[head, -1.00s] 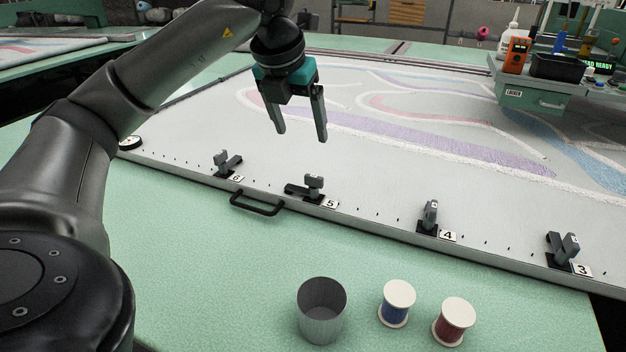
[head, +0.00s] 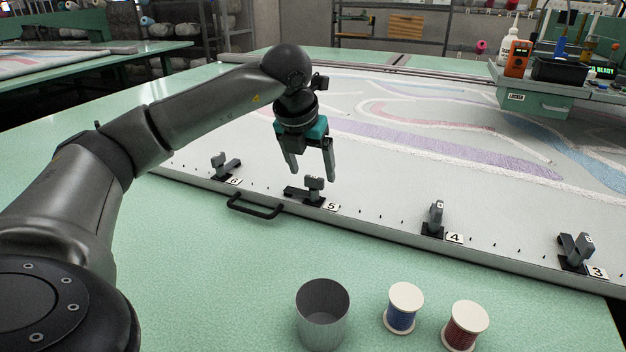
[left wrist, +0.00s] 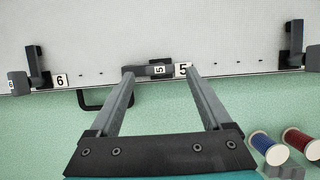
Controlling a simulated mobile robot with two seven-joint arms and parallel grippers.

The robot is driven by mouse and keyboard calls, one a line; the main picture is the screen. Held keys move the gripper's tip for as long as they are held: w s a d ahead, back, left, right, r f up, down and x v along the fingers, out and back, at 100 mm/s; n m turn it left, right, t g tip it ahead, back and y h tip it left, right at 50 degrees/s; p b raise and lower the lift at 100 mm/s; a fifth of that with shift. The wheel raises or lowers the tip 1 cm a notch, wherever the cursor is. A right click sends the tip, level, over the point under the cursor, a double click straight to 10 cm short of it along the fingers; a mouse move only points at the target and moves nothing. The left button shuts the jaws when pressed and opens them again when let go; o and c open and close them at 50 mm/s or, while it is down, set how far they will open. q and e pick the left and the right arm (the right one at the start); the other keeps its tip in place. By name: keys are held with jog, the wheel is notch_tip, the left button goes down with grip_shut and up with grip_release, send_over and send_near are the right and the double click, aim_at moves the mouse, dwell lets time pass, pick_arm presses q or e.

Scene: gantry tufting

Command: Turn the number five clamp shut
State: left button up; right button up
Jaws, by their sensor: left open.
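The number five clamp (head: 313,184) sits on the frame's front rail beside its white "5" label (head: 331,207). Its dark lever lies along the rail toward the left. My left gripper (head: 312,176) is open and hangs just above this clamp, fingers pointing down. In the left wrist view the clamp (left wrist: 158,70) shows between and just beyond the two open fingertips (left wrist: 160,74). No contact is clear. My right gripper is not in view.
Clamp six (head: 222,165) is to the left, clamps four (head: 434,217) and three (head: 576,250) to the right. A black handle (head: 255,207) juts from the rail. A grey cup (head: 322,315), a blue spool (head: 402,310) and a red spool (head: 465,327) stand on the green table.

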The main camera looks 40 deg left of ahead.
pick_arm(q)
jog(key=shift+b+x, duration=0.35)
jog(key=shift+x, duration=1)
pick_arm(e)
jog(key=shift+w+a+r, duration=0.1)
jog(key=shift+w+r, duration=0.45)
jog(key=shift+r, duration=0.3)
pick_arm(q)
jog(key=shift+c, duration=0.4)
grip_shut()
